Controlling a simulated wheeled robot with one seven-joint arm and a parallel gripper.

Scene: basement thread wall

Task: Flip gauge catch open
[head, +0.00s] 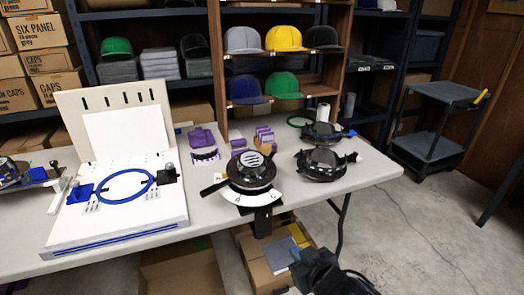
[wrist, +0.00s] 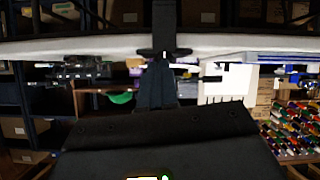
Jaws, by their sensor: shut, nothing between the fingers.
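The gauge (head: 250,172) is a round black device with a slotted pale disc on top and a white curved plate at its front. It sits at the table's front edge, with a black bracket (head: 263,222) hanging below the edge. I cannot pick out its catch or tell how it stands. My gripper (head: 306,257) is low at the bottom of the head view, in front of and below the table edge, right of the gauge and apart from it. In the inverted wrist view my shut, empty gripper (wrist: 156,85) points toward the table edge.
The white table (head: 375,170) holds a white board with a blue hoop (head: 125,185) at left and black cap frames (head: 322,163) at right. Cap shelves are behind; floor is clear at right, before a cart (head: 437,118).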

